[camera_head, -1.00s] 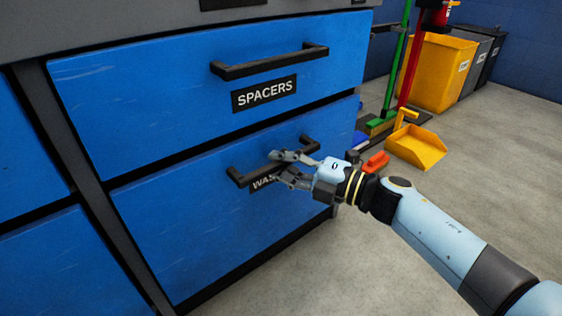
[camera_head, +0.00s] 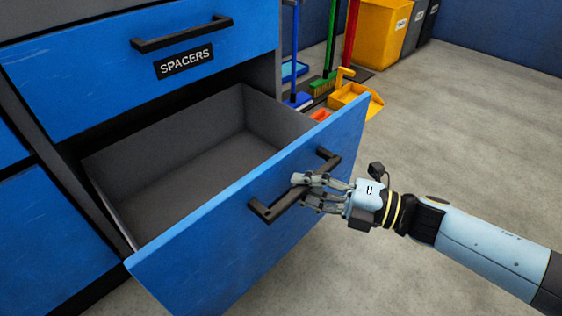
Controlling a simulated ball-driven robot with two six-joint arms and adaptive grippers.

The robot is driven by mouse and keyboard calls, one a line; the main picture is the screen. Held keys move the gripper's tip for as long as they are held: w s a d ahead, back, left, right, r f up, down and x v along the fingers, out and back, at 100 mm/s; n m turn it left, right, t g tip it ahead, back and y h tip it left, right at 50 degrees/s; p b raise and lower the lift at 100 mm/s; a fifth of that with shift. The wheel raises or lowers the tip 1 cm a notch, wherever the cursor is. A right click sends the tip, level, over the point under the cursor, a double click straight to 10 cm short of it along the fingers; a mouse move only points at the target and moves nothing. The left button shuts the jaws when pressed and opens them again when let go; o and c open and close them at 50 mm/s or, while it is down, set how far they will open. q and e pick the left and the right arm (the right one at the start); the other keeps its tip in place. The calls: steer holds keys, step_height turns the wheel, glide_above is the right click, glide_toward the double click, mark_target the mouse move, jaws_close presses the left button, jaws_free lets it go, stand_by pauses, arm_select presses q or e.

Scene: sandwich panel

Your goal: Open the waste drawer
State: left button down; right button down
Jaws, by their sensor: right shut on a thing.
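The waste drawer (camera_head: 205,265) has a blue front and is pulled well out of the cabinet. Its grey inside (camera_head: 190,165) shows and looks empty. My right gripper (camera_head: 298,188) is shut on the black bar handle (camera_head: 268,208) of this drawer, near the middle of the bar. The gripper's fingers cover the drawer's label, so I cannot read it. My left gripper is not in view.
The closed spacers drawer (camera_head: 130,62) with its own black handle (camera_head: 182,34) is above. Brooms and a yellow dustpan (camera_head: 352,97) stand behind the drawer's far end. A yellow bin (camera_head: 380,32) is farther back. The floor (camera_head: 450,130) at right is clear.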

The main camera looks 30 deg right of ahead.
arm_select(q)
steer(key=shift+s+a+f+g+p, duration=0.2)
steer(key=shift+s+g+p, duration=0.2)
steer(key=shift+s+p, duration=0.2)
arm_select(e)
steer(key=s+d, duration=0.3)
steer(key=s, duration=0.4)
steer(key=shift+s, duration=0.4)
steer(key=shift+r, duration=0.1)
steer(key=c, duration=1.3)
jaws_free()
steer(key=shift+s, duration=0.1)
steer(key=v, duration=1.1)
steer(key=shift+s+d, duration=0.25)
steer(key=shift+s, duration=0.05)
